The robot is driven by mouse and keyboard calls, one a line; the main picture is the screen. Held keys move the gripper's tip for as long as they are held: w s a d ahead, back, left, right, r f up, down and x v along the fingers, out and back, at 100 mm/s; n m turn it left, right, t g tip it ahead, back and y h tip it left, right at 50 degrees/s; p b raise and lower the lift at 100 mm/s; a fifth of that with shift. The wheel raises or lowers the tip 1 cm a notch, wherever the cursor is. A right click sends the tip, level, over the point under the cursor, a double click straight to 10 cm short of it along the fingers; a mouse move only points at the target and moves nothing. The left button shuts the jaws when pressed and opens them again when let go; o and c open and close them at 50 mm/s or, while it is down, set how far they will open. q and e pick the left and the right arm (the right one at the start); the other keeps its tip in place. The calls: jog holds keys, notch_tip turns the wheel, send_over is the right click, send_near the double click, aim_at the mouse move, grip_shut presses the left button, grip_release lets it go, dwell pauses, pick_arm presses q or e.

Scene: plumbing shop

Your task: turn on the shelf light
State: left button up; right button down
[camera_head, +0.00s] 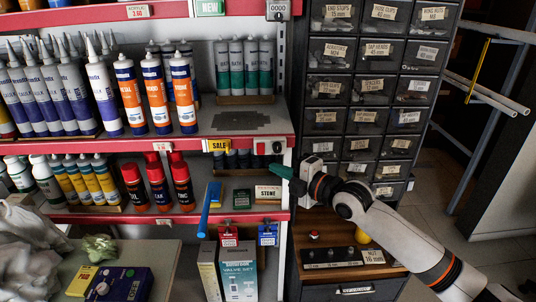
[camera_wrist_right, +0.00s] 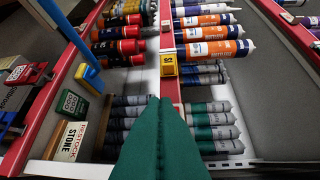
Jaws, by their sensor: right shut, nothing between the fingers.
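A small pale switch-like box (camera_head: 268,147) with dark reddish parts sits on the red shelf edge, right of the yellow SALE tag, in the head view; its on or off state is too small to tell. My right gripper (camera_head: 274,169) has its green fingers shut and empty, just below and in front of that box, pointing left toward the shelf. In the right wrist view the closed green fingers (camera_wrist_right: 158,100) reach up to the red shelf edge below the SALE tag (camera_wrist_right: 168,65) and seem to hide the box. Contact cannot be told. My left gripper is out of view. No lamp is visible.
Red-edged shelves (camera_head: 110,146) hold cartridges and spray cans. A drawer cabinet (camera_head: 375,75) stands behind my right arm. A wooden bench (camera_head: 345,287) lies beneath the arm.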

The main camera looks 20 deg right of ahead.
aim_at(261, 149)
jog(key=w, duration=0.7)
jog(key=shift+a+f+p, duration=0.35)
jog(key=shift+f+p, duration=0.05)
